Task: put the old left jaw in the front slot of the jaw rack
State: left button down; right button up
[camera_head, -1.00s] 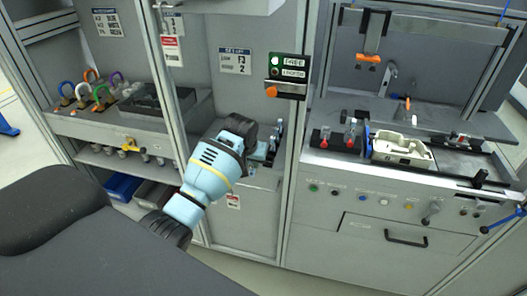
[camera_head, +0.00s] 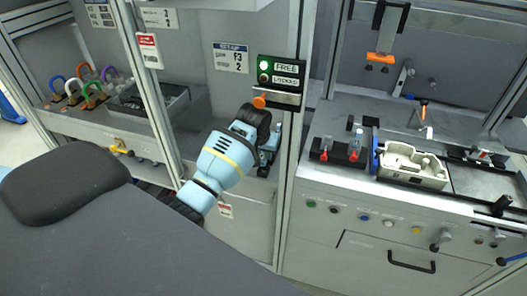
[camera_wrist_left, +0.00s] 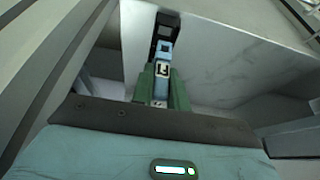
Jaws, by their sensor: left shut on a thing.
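My left gripper (camera_head: 269,152) is in the recess of the cabinet bay below the status box, with its wrist hiding much of that bay. In the left wrist view its green fingers (camera_wrist_left: 162,88) are shut on a narrow blue piece with a white mark, which I take for the old left jaw (camera_wrist_left: 163,57). A dark square part (camera_wrist_left: 165,28) shows at the jaw's far end; I cannot tell if it belongs to the jaw or to a holder. The jaw rack is not clearly seen. My right gripper is not in view.
The status box (camera_head: 278,75) has a lit green lamp beside FREE and hangs close above the gripper. A frame post (camera_head: 293,130) stands just right of it. Further right, a bench holds a pale fixture (camera_head: 412,166) and a black stand with red-tipped items (camera_head: 338,153).

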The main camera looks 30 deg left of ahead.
pick_arm(q)
jog(key=shift+f, duration=0.15)
jog(key=shift+f, duration=1.45)
jog(key=shift+f, duration=0.55)
dwell(0.5)
jog(key=c, duration=1.3)
grip_release()
jog(key=shift+w, duration=0.1)
jog(key=v, duration=0.4)
jog(key=shift+r, duration=0.35)
jog(key=s+d, duration=0.2)
jog(key=s, duration=1)
jog(key=shift+d, duration=0.4)
